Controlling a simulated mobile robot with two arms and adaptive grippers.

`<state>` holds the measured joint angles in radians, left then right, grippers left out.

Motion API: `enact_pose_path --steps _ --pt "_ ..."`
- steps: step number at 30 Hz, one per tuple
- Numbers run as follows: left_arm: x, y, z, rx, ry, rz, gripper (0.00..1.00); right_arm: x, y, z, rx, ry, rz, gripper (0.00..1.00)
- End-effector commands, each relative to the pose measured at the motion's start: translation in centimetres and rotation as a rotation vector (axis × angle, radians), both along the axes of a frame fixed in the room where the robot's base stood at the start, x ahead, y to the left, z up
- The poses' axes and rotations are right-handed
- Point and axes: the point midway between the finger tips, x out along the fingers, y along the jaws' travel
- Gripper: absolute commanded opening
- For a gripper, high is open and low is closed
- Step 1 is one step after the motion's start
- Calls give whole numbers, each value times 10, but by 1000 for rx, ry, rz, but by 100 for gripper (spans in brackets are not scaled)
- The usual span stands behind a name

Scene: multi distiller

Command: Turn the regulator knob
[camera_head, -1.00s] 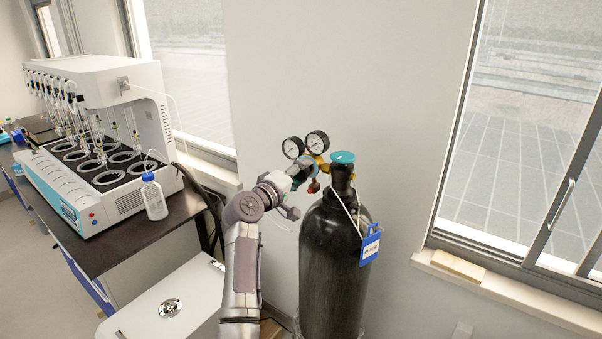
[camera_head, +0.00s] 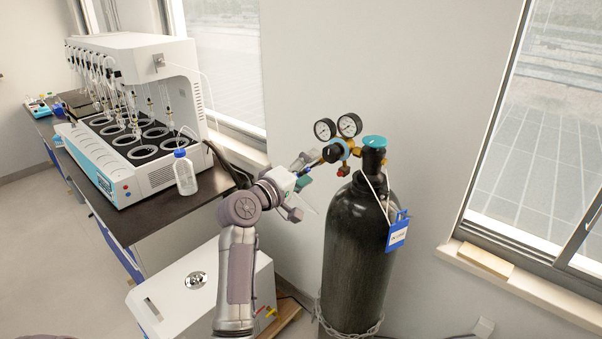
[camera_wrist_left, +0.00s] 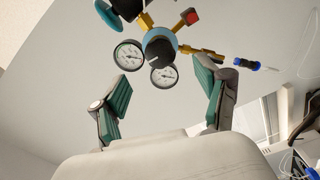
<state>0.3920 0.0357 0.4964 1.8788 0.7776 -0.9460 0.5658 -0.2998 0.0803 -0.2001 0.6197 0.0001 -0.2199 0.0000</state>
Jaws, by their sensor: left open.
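The gas regulator sits on top of the black gas cylinder (camera_head: 357,245), with two round gauges (camera_head: 337,127) above its blue body. Its black regulator knob (camera_head: 331,154) faces left in the head view. My right gripper is in neither view.
A teal valve handwheel (camera_head: 375,141) tops the cylinder, and a blue-framed tag (camera_head: 397,232) hangs from it. The multi distiller (camera_head: 140,115) and a capped bottle (camera_head: 184,173) stand on the dark bench at left. A white box (camera_head: 205,280) stands low behind my arm.

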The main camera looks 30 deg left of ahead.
Motion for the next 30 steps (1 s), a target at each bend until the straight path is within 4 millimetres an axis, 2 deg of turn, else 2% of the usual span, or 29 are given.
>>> enact_pose_path --steps 3,8,25,28,30 --pt "-18 3 -1 1 1 1 74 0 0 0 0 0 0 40" --pt "-29 4 0 0 0 0 74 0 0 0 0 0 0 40" --pt "-29 4 -2 0 2 1 74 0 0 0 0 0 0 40" --pt "-25 3 -20 8 29 2 74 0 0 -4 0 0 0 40" --pt "-20 1 -46 24 69 4 74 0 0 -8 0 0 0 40"
